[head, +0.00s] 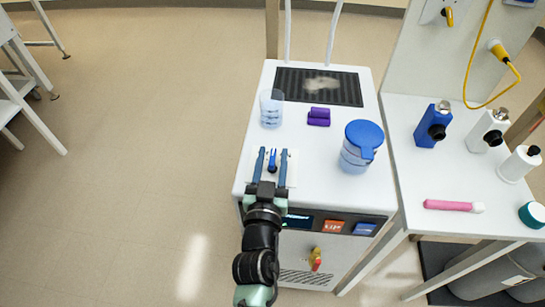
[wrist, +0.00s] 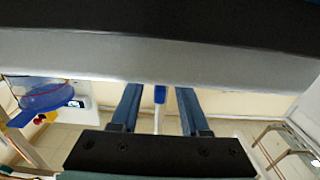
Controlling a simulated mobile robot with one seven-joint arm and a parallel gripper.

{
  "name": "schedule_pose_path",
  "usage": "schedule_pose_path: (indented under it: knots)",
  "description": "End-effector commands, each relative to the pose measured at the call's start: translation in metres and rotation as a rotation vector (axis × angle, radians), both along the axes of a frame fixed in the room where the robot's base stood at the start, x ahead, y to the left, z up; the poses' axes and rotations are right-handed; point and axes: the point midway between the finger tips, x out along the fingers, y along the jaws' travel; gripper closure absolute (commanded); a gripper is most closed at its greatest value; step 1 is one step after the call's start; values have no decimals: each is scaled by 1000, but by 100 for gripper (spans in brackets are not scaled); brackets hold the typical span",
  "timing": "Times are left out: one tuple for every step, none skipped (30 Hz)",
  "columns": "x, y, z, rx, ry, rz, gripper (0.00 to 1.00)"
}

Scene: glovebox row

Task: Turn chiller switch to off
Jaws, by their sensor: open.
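The chiller (head: 346,205) appears to be the white box-shaped unit at centre in the head view. Its front has a dark panel with a lit display (head: 297,221), an orange key (head: 333,226) and a blue key (head: 365,229). A red and yellow handle (head: 316,259) sits lower on the front; I cannot tell which control is the switch. My gripper (head: 272,151) is open over the top's front left, its fingers either side of a small blue-tipped piece (head: 272,161). In the wrist view, my open gripper (wrist: 156,92) also brackets a blue-tipped white piece (wrist: 160,95); contact is unclear.
On the chiller's top stand stacked clear dishes (head: 271,108), a purple object (head: 318,117) and a blue-lidded jar (head: 361,147). A white bench (head: 455,170) on the right holds bottles and a pink tube (head: 448,205). The floor (head: 140,150) on the left is clear.

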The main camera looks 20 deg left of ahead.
Motion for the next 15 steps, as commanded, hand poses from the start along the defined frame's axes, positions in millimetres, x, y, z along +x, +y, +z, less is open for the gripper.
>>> schedule_pose_path:
  knots:
    - [0, 0, 0, 0, 0, 0, 55]
    - [0, 0, 0, 0, 0, 0, 55]
    - [0, 0, 0, 0, 0, 0, 55]
    - [0, 0, 0, 0, 0, 0, 55]
    - [0, 0, 0, 0, 0, 0, 60]
    - [0, 0, 0, 0, 0, 0, 68]
    - [0, 0, 0, 0, 0, 0, 73]
    - [0, 0, 0, 0, 0, 0, 78]
    - [0, 0, 0, 0, 0, 0, 86]
    - [0, 0, 0, 0, 0, 0, 91]
    - [0, 0, 0, 0, 0, 0, 96]
    - [0, 0, 0, 0, 0, 0, 100]
    - [0, 0, 0, 0, 0, 0, 100]
    - [0, 0, 0, 0, 0, 0, 100]
    - [0, 0, 0, 0, 0, 0, 100]
